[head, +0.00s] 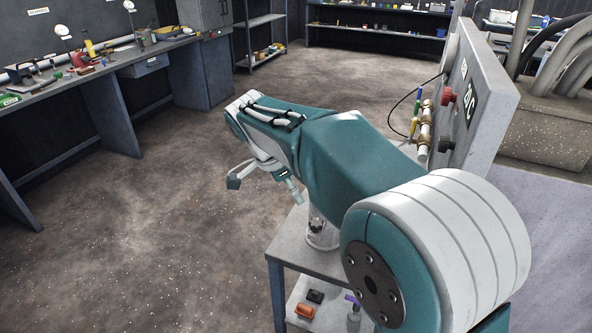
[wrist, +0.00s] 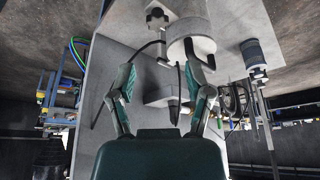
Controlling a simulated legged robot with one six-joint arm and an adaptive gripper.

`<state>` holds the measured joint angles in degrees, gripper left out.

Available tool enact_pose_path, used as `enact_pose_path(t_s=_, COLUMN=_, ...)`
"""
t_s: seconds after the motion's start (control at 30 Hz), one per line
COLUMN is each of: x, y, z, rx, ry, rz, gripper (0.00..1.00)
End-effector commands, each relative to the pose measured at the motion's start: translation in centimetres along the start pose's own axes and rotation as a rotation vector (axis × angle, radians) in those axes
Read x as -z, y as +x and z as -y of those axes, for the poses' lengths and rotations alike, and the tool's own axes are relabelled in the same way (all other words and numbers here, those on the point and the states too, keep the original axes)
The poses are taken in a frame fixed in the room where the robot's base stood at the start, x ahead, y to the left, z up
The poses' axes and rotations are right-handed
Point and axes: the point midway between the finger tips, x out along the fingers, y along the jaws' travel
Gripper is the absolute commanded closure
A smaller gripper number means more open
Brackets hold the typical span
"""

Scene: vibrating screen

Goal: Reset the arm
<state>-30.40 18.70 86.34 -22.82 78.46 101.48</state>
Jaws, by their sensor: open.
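My gripper (head: 264,186) is at the far end of my teal and white arm in the head view, with its fingers pointing down over the brown floor, left of a small grey table. In the wrist view my gripper (wrist: 163,78) shows two teal-padded fingers spread wide apart. Nothing is held between them. Behind the gap is a light grey panel with a white round part (wrist: 190,42) and a black knob (wrist: 157,18). The arm hides part of the small table in the head view.
The small table (head: 285,243) has a lower shelf with an orange item (head: 305,311). A grey panel (head: 486,100) with a red knob (head: 447,94) stands at the right. A workbench (head: 130,60) with tools lines the left. Open floor (head: 150,220) lies between.

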Motion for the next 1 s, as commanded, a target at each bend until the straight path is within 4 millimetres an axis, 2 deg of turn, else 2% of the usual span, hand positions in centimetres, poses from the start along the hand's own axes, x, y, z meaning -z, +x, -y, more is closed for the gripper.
enact_pose_path(t_s=0.13, x=0.5, y=-0.1, z=-0.5, rx=0.004, ry=-0.017, rz=0.008, gripper=0.35)
enact_pose_path(t_s=0.27, x=2.8, y=-0.7, z=-3.1, rx=0.033, ry=-0.106, rz=0.044, gripper=0.35)
enact_pose_path(t_s=0.4, x=5.5, y=-1.1, z=-7.3, rx=0.089, ry=-0.253, rz=0.089, gripper=0.35)
enact_pose_path(t_s=0.6, x=7.8, y=-1.1, z=-13.4, rx=0.19, ry=-0.459, rz=0.118, gripper=0.35)
enact_pose_path(t_s=0.8, x=8.7, y=-0.4, z=-19.4, rx=0.301, ry=-0.655, rz=0.098, gripper=0.35)
enact_pose_path(t_s=1.0, x=8.3, y=0.9, z=-24.9, rx=0.407, ry=-0.84, rz=0.029, gripper=0.35)
